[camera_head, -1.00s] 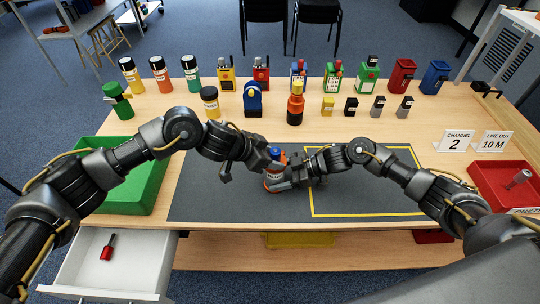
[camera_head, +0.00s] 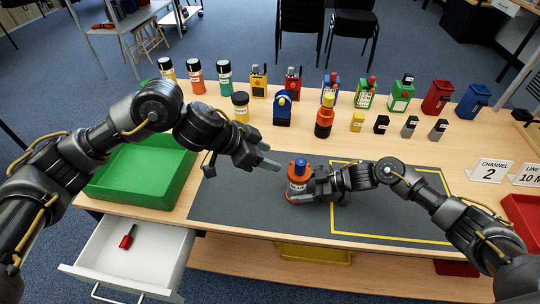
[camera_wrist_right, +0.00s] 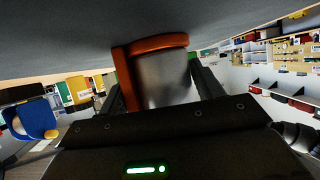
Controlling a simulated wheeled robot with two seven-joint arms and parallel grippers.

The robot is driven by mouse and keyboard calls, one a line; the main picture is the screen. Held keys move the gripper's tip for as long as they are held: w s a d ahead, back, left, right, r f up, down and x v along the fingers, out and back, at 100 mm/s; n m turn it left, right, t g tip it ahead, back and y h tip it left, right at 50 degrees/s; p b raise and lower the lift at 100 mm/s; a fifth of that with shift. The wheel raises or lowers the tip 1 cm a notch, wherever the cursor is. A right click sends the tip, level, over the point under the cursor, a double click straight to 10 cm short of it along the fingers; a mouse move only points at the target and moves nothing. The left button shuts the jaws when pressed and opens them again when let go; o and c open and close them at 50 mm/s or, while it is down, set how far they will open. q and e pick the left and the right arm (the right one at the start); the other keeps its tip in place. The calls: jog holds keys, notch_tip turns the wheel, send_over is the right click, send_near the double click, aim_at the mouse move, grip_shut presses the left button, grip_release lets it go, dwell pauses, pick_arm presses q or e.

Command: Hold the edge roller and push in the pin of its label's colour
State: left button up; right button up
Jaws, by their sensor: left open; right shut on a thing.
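An orange device with a blue top and a white label (camera_head: 298,187) stands upright on the dark mat. I take it to be the edge roller. Its label writing is too small to read, and I cannot make out its pins. My right gripper (camera_head: 304,194) is shut on its lower body from the right. In the right wrist view, its orange frame (camera_wrist_right: 160,43) and a silver curved surface show between the fingers. My left gripper (camera_head: 268,158) is open and empty, above and left of the blue top, apart from it.
The dark mat (camera_head: 240,205) has a yellow outline at right. A green tray (camera_head: 140,178) stands at left, above an open white drawer (camera_head: 130,250) holding a small red item.

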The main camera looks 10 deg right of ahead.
dwell(0.4)
jog(key=o, duration=1.1)
jog(key=shift+o, duration=0.2)
jog(key=shift+d, duration=0.1)
jog(key=shift+p+v, duration=0.8)
jog(key=shift+v, duration=0.75)
jog(key=shift+p+v, duration=0.95)
jog(key=shift+v, duration=1.95)
jog(key=shift+s, duration=0.15)
